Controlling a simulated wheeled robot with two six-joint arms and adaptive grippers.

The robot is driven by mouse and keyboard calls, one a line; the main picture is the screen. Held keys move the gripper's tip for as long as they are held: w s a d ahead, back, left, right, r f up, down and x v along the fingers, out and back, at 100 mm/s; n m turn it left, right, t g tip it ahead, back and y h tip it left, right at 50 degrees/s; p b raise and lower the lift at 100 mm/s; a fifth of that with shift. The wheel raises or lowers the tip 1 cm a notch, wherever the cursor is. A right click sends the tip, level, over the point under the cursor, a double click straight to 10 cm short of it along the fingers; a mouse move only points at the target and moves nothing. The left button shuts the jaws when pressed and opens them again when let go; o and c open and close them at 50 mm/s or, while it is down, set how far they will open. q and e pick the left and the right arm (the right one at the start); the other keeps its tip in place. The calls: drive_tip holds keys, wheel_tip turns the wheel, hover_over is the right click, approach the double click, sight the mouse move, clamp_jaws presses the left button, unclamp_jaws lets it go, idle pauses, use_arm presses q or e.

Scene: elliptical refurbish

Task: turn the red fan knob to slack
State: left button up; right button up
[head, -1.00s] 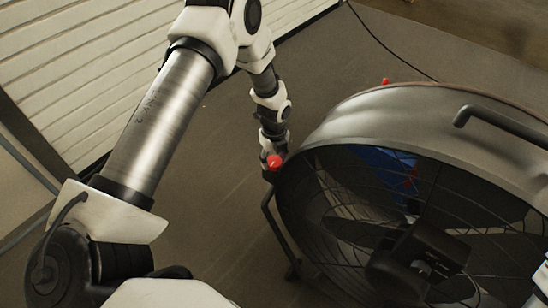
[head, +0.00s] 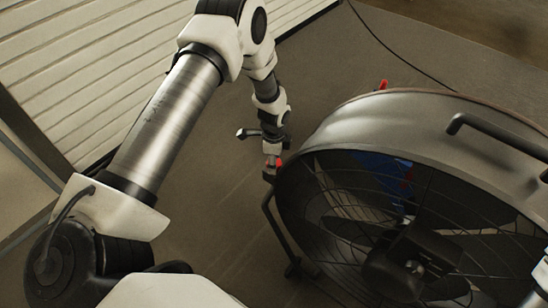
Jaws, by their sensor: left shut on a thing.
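The red fan knob (head: 279,162) sits on the left side of the large round fan (head: 350,128), at its rim. My left gripper (head: 272,163) is at the knob, at the lower end of my left arm, and is shut on it. The gripper covers part of the knob, so only a small red patch shows. A second red piece (head: 383,85) stands at the top rear of the fan's rim. My right gripper is out of view.
The fan stands on a dark frame leg (head: 283,230) on the brown floor. A black handle (head: 497,134) sticks out from its top right. A black cable (head: 395,50) runs along the floor behind. A white slatted wall (head: 90,60) is at the left.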

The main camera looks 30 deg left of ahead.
use_arm(q)
drive_tip(key=shift+s+n+p, duration=0.1)
drive_tip(key=shift+n+p, duration=0.25)
drive_tip(key=shift+n, duration=0.85)
drive_tip(key=shift+f, duration=0.1)
drive_tip(key=o, duration=0.9)
